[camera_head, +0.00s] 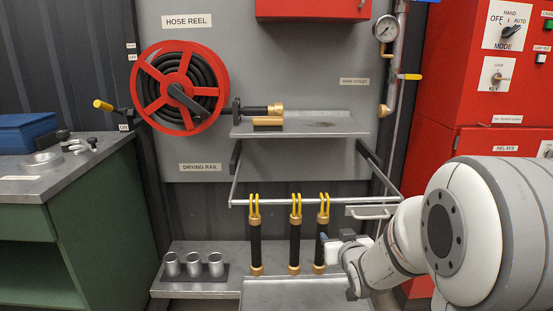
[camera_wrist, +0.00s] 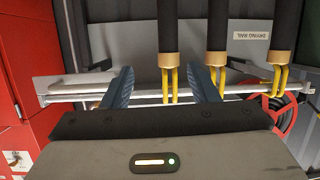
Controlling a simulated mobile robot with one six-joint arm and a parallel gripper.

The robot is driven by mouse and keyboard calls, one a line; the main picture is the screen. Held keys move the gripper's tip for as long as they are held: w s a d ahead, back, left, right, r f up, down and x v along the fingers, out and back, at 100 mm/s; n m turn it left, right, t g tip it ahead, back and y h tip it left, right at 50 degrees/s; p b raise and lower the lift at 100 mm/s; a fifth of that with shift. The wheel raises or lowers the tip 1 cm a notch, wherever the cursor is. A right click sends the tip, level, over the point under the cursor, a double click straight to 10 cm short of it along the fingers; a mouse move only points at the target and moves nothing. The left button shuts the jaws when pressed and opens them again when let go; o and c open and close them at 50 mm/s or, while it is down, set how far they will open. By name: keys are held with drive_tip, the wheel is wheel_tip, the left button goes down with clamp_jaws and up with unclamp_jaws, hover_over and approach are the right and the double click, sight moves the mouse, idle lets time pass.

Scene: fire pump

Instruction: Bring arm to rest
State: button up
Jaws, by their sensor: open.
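My gripper (camera_head: 333,244) is at the right end of the drying rail in the head view, low and beside the rightmost hanging hose. In the wrist view my gripper (camera_wrist: 163,90) shows two blue fingers spread apart, with the drying rail (camera_wrist: 142,96) crossing behind them. One black hose with a brass end and yellow hooks (camera_wrist: 168,70) shows in the gap between the fingers; I cannot tell how near it is. In the head view three such hoses hang from the drying rail (camera_head: 275,202), the rightmost hose (camera_head: 321,238) nearest my gripper.
A steel shelf (camera_head: 330,125) is above the rail, and a lower bench (camera_head: 195,289) holds three metal cups (camera_head: 194,264). A red hose reel (camera_head: 180,88) is on the wall. A green workbench (camera_head: 75,225) stands left and red cabinets (camera_head: 470,60) stand right.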

drive_tip(key=s+a+r+m+g+p, duration=0.1)
drive_tip(key=s+r+g+p, duration=1)
drive_tip(key=s+r+p, duration=1.2)
drive_tip(key=s+a+r, duration=0.1)
drive_tip(key=s+r, duration=0.2)
drive_tip(key=s, duration=0.1)
drive_tip(key=shift+s+a+g+h+p, duration=0.2)
drive_tip(key=shift+a+g+h+p, duration=0.1)
drive_tip(key=shift+a+g+h, duration=0.1)
idle(0.4)
